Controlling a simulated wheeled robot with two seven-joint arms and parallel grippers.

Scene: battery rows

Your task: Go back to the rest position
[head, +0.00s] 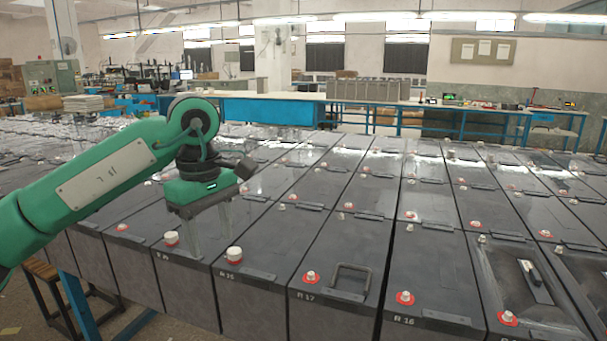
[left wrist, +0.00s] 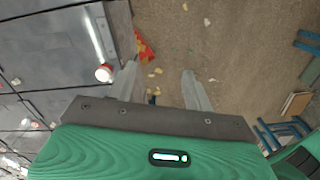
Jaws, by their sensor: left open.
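My left gripper (head: 208,236) hangs over the front edge of the battery rows, fingers pointing down. It is open, with nothing between its fingers. In the left wrist view the two fingers (left wrist: 160,88) stand apart, with the brown floor (left wrist: 230,50) behind them and a battery top with a white cap to their left. The dark grey batteries (head: 255,297) stand in tight rows with white caps and red rings on top. The cap (head: 234,254) of one front battery is just right of the fingers. I cannot tell whether they touch anything. My right gripper is not in view.
A handle (head: 350,278) stands up on the battery marked 17. A small black object (head: 529,272) lies on a battery at the right. A wooden stool (head: 45,290) is at the lower left. Blue benches (head: 270,110) stand far behind. Scraps lie on the floor.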

